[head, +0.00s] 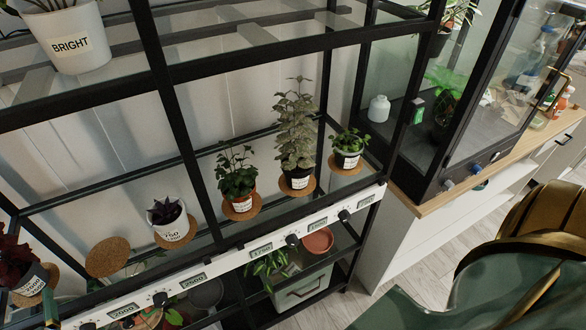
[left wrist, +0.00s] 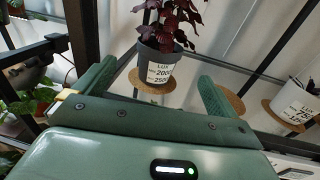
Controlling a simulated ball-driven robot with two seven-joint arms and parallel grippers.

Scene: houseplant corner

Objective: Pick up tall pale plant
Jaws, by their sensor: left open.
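The tall pale plant (head: 297,125) stands upright in a small labelled pot on a cork disc, on the glass shelf of the black rack, in the head view. It is the tallest in its row, with greyish-green leaves. My left gripper (left wrist: 156,72) is open and empty in the left wrist view. Its fingers are spread in front of a dark red plant (left wrist: 175,22) in a grey labelled pot, far left of the pale plant. Only a bit of this gripper shows at the head view's lower left edge. I cannot see my right gripper.
A dark green plant (head: 237,175) stands left of the pale one, a small bright green plant (head: 349,142) right of it. A purple plant (head: 165,210) and an empty cork disc (head: 107,257) are further left. Black posts (head: 183,140) and the white label rail (head: 230,262) border the shelf.

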